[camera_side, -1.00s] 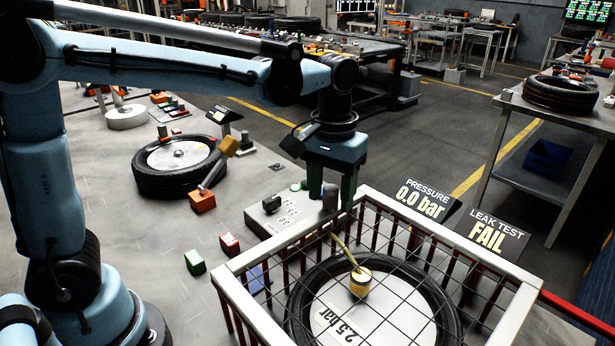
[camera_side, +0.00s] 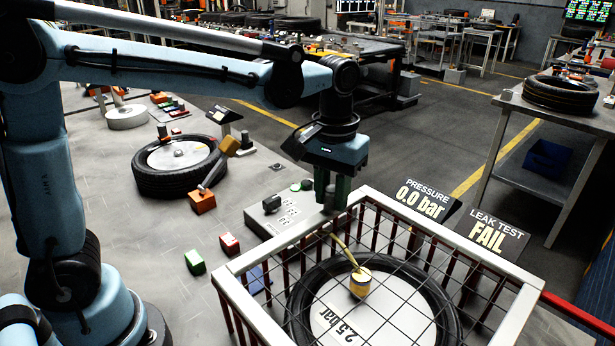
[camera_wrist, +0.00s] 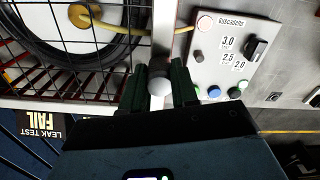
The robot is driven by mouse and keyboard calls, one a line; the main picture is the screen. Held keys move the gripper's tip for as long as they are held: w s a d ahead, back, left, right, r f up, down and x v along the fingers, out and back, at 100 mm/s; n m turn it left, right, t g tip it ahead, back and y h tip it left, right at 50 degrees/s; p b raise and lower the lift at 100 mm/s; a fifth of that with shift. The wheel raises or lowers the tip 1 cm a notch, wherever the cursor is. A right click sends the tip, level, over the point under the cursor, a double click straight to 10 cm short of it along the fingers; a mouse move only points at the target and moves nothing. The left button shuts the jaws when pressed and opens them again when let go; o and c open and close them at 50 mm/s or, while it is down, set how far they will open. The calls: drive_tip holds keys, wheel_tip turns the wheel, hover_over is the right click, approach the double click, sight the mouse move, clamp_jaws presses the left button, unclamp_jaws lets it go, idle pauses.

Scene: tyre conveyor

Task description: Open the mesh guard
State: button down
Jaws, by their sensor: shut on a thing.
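The mesh guard (camera_side: 455,238) has a pale metal rim, red bars below and a black wire mesh on top. Its rim lies level around and above a tyre (camera_side: 447,300); it also shows in the wrist view (camera_wrist: 162,25). In the wrist view, my gripper's dark green fingers (camera_wrist: 160,88) are shut on a rounded grey knob (camera_wrist: 158,86) at the guard's rim. In the side view the fingers mostly hide the knob.
A grey control box (camera_side: 285,216) with a black dial and buttons stands close left of my gripper. Displays reading 0.0 bar (camera_side: 421,200) and FAIL (camera_side: 490,237) stand behind the guard. A yellow hose (camera_side: 345,249) runs under the mesh. Small red and green blocks lie left.

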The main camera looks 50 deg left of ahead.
sight(426, 270)
drive_tip(key=d, duration=1.9)
drive_tip(key=shift+a, duration=0.1)
drive_tip(key=c, duration=0.9)
unclamp_jaws()
drive_tip(key=shift+o, duration=0.2)
wheel_tip(426, 270, up, 12)
drive_tip(key=shift+a, duration=0.1)
